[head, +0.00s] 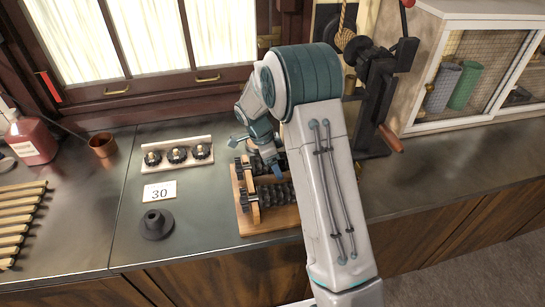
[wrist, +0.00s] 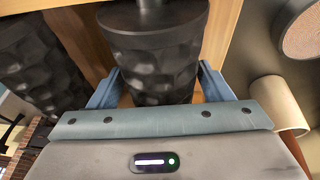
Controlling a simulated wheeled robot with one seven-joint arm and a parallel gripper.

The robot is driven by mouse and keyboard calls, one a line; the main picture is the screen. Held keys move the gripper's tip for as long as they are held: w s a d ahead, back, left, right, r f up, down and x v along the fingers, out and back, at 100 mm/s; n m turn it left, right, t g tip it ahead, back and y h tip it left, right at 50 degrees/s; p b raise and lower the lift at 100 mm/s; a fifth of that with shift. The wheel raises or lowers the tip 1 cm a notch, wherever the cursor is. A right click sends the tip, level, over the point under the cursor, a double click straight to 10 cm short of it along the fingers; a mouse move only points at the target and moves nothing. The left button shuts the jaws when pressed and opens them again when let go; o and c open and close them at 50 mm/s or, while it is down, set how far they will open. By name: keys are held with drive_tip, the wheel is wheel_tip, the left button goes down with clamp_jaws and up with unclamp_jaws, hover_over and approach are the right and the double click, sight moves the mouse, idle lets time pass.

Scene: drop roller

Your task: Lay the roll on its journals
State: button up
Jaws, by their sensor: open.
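A dark, faceted roll (wrist: 150,65) with a grey metal journal (wrist: 150,12) lies between my gripper's two blue fingers in the wrist view. My gripper (wrist: 160,92) is open, with one finger on each side of the roll; whether they touch it cannot be told. In the head view my gripper (head: 262,168) is low over the wooden stand (head: 268,222), partly hidden by my arm. A dark roll (head: 272,195) shows along the stand's front, and another dark roll shape (head: 250,168) lies behind it. Whether the journals sit in their supports is not clear.
A second dark roll (wrist: 38,65) lies left in the wrist view. A white rack of black knobs (head: 176,155), a "30" card (head: 159,191) and a dark flanged piece (head: 156,224) stand left of the stand. A black upright machine (head: 378,90) stands behind, right. The right counter is clear.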

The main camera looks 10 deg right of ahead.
drive_tip(key=b+v, duration=0.2)
drive_tip(key=v, duration=1.2)
drive_tip(key=s+d+r+n+t+y, duration=0.1)
drive_tip(key=s+d+r+n, duration=0.2)
drive_tip(key=s, duration=0.4)
drive_tip(key=s+r+n+t+y, duration=0.1)
drive_tip(key=s+r+n, duration=0.2)
drive_tip(key=s+n, duration=0.3)
drive_tip(key=s+d+f+n+t+y, duration=0.1)
drive_tip(key=s+n, duration=0.7)
drive_tip(key=s, duration=0.8)
drive_tip(key=shift+s+f+n+t, duration=0.15)
drive_tip(key=shift+f+n+t, duration=0.35)
drive_tip(key=shift+f, duration=0.4)
drive_tip(key=shift+d, duration=0.1)
